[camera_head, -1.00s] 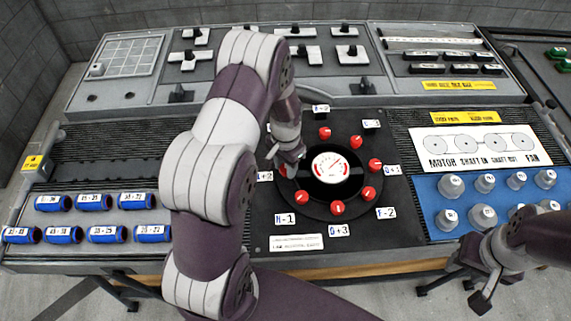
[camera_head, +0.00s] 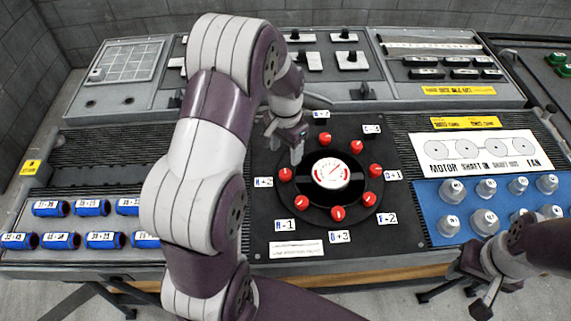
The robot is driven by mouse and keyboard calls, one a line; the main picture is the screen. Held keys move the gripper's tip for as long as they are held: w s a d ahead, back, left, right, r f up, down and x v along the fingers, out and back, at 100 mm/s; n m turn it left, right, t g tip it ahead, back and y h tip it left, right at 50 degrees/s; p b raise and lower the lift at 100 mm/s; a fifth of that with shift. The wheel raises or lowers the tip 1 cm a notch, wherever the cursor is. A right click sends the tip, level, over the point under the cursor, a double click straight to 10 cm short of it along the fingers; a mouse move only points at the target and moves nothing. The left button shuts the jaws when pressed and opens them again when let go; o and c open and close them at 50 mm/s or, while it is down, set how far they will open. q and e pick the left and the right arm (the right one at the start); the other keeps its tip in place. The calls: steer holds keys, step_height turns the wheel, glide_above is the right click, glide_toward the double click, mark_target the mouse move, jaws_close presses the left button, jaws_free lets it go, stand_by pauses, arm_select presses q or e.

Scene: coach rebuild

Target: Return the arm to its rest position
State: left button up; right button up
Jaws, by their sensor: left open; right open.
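My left arm rises through the middle of the head view and bends down to the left gripper (camera_head: 287,153). This gripper is open and seems empty, just above the upper left of a black round plate (camera_head: 315,208) with several red knobs (camera_head: 338,213) around a dial gauge (camera_head: 330,172). A red knob (camera_head: 285,174) stands just below its fingertips; I see no grip on it. My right gripper (camera_head: 476,291) is open at the lower right, in front of the console's near edge, with nothing visible in it.
Blue labelled cylinders (camera_head: 93,208) lie at the left. Grey capped pegs (camera_head: 486,188) stand on a blue panel (camera_head: 428,193) at the right, close to my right arm. A raised rear panel (camera_head: 375,97) with black switches stands behind. My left arm hides part of the console.

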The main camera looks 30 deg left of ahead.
arm_select(q)
step_height(320, 180, up, 3)
steer(key=shift+r, duration=0.15)
steer(key=shift+w, duration=0.1)
stand_by(0.3)
steer(key=s+d+n, duration=0.1)
steer(key=s+d, duration=0.3)
steer(key=s, duration=0.3)
steer(key=s+d+r+n+t, duration=0.1)
steer(key=s+d, duration=0.3)
steer(key=s, duration=0.3)
steer(key=shift+r+n, duration=0.15)
steer(key=shift+n, duration=0.15)
steer(key=shift+d, duration=0.1)
stand_by(0.8)
